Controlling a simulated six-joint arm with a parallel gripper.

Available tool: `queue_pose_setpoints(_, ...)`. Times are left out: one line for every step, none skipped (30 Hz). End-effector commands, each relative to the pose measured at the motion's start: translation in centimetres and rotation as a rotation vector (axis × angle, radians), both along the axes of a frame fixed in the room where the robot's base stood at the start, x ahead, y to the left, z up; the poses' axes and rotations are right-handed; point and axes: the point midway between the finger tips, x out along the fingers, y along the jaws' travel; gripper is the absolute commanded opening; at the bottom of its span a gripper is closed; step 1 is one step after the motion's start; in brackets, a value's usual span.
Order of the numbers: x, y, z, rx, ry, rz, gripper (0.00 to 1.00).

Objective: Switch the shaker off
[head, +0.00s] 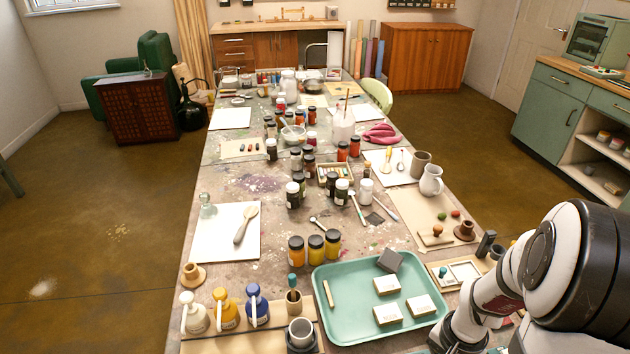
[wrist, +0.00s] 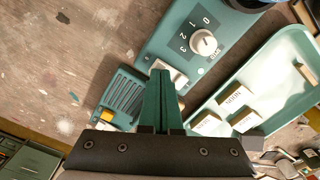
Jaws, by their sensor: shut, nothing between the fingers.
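The shaker (wrist: 160,40) is a teal box with a pale round knob (wrist: 204,42) beside the marks 0 to 3. I cannot tell clearly which mark the knob points to. A pale switch-like plate (wrist: 178,75) lies on its face near the fingertips, partly hidden by them; its position cannot be read. My gripper (wrist: 161,74) has narrow green fingers, shut and empty, with their tips over or close to that plate. Contact cannot be judged. In the head view I cannot make out the shaker or my fingertips; my arm fills the lower right.
A mint tray (head: 340,334) with pale labelled boxes (head: 387,315) and a grey block (head: 390,260) stands beside the shaker; the tray also shows in the wrist view (wrist: 285,50). A teal slatted rack (wrist: 125,95) lies left of the fingers. Jars and pigment bottles (head: 257,304) crowd the table.

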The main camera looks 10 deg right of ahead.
Motion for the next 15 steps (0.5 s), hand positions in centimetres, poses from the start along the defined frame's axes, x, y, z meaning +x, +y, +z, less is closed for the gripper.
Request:
queue_pose_setpoints(-0.02,0.01,-0.09,0.001,0.001,0.000,0.00)
queue_pose_setpoints(-0.02,0.02,-0.13,0.001,0.001,0.000,0.00)
queue_pose_setpoints(-0.02,0.02,-0.20,0.001,0.001,0.000,0.00)
queue_pose_setpoints(-0.03,0.03,-0.24,0.001,0.002,0.000,0.00)
queue_pose_setpoints(-0.04,0.02,-0.29,0.001,0.002,-0.001,0.00)
queue_pose_setpoints(-0.03,0.03,-0.35,0.001,0.002,-0.001,0.00)
queue_pose_setpoints(-0.03,0.03,-0.39,0.001,0.002,-0.001,0.00)
queue_pose_setpoints(-0.03,0.03,-0.44,0.001,0.002,-0.001,0.00)
queue_pose_setpoints(-0.02,0.02,-0.49,0.001,0.000,-0.001,0.00)
queue_pose_setpoints(-0.02,0.02,-0.54,0.001,0.001,0.000,0.00)
queue_pose_setpoints(-0.02,0.01,-0.58,0.001,0.001,0.000,0.00)
queue_pose_setpoints(-0.02,0.01,-0.64,0.001,0.001,0.000,0.00)
queue_pose_setpoints(-0.02,0.01,-0.68,0.000,0.000,0.000,0.00)
queue_pose_setpoints(-0.02,0.01,-0.72,0.000,0.000,0.000,0.00)
queue_pose_setpoints(0.00,0.01,-0.76,0.000,0.000,0.000,0.00)
